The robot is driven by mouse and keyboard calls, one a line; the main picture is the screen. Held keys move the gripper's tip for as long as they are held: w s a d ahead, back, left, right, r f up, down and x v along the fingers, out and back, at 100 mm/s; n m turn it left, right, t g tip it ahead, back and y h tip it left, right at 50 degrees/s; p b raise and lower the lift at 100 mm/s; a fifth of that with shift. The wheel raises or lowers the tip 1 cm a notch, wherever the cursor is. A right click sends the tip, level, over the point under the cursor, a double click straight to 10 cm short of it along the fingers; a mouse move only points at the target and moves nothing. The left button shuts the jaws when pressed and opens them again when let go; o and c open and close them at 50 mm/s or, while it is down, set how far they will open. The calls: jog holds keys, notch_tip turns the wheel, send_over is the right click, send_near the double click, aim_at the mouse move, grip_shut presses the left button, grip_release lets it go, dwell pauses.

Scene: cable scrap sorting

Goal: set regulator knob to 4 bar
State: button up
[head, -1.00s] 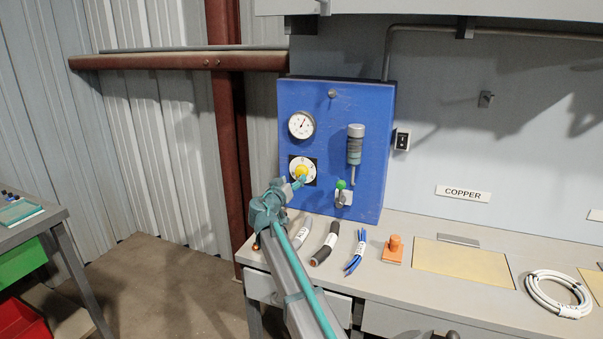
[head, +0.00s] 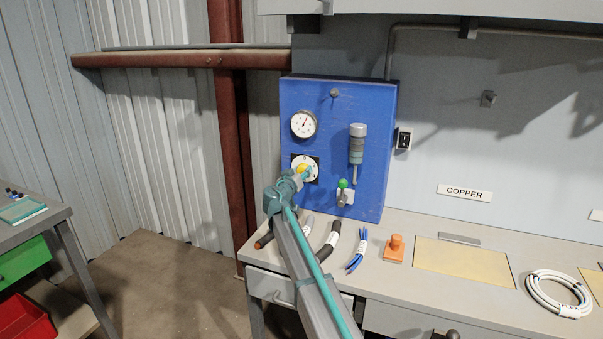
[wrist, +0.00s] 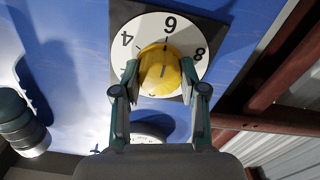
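The yellow regulator knob (head: 302,167) sits on a white dial on the blue panel (head: 330,110). In the wrist view the knob (wrist: 160,68) is at the centre top, and its dial (wrist: 143,27) shows 4 at left, 6 at top and 8 at right. A short dark mark on the knob points roughly toward the 6. My gripper (wrist: 159,69) has one fingertip on each side of the knob, very close to it. I cannot tell whether the fingers press on it. In the head view my gripper (head: 305,172) partly covers the knob.
A round gauge (head: 304,124) is above the knob. A grey-topped cylinder (head: 357,143) and a green-tipped valve (head: 343,185) are to the right. Cable pieces (head: 331,245) and an orange block (head: 395,248) lie on the bench below.

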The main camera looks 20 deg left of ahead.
jog(key=c, duration=0.3)
jog(key=shift+f+n+b, duration=0.1)
jog(key=shift+n+b, duration=0.3)
jog(key=n+b, duration=0.2)
jog(key=shift+n, duration=0.4)
jog(key=n+b, duration=0.1)
jog(key=n, duration=0.3)
jog(key=shift+a+n, duration=0.1)
jog(key=shift+n, duration=2)
jog(key=o, duration=1.1)
